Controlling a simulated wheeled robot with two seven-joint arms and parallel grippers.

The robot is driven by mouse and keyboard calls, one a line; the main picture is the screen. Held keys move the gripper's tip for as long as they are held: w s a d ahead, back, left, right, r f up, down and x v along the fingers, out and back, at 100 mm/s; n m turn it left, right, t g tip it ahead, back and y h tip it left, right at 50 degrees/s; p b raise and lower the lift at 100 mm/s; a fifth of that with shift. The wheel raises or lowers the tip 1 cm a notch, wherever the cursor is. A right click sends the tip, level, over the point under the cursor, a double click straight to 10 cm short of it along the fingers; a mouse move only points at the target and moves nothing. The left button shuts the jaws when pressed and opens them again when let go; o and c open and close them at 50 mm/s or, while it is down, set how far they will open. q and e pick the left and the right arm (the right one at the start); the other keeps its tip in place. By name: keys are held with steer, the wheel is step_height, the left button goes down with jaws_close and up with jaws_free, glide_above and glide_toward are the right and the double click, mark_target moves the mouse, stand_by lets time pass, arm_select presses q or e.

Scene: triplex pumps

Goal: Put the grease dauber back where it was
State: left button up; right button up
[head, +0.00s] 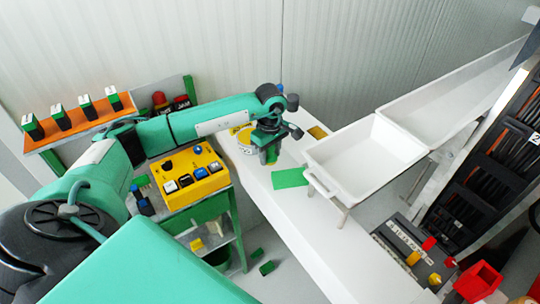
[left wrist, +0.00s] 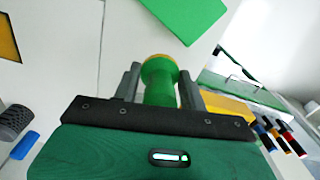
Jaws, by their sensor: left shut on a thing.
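My left gripper (head: 270,150) is over the white bench in the head view. It is shut on a green, waisted piece with a yellow-orange rim at its end, which I take to be the grease dauber (left wrist: 159,82). In the left wrist view the piece sits between the two grey fingers (left wrist: 160,88). In the head view only a bit of green shows under the gripper, and I cannot tell whether it touches the bench. My right gripper is in neither view.
A round yellow-and-white item (head: 244,142) stands just left of the gripper. A green sheet (head: 290,178) and yellow patch (head: 318,132) lie on the white bench (head: 315,225). A yellow button box (head: 190,178) stands left; a white tray (head: 365,158) stands right.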

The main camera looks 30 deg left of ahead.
arm_select(q)
step_height(320, 180, down, 2)
steer(key=shift+f+p, duration=0.1)
steer(key=shift+p, duration=0.2)
steer(key=shift+f+b, duration=0.2)
steer(key=shift+b, duration=0.15)
steer(key=o, duration=0.9)
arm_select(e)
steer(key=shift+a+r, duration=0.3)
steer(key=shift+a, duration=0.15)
arm_select(q)
steer(key=shift+r, duration=0.1)
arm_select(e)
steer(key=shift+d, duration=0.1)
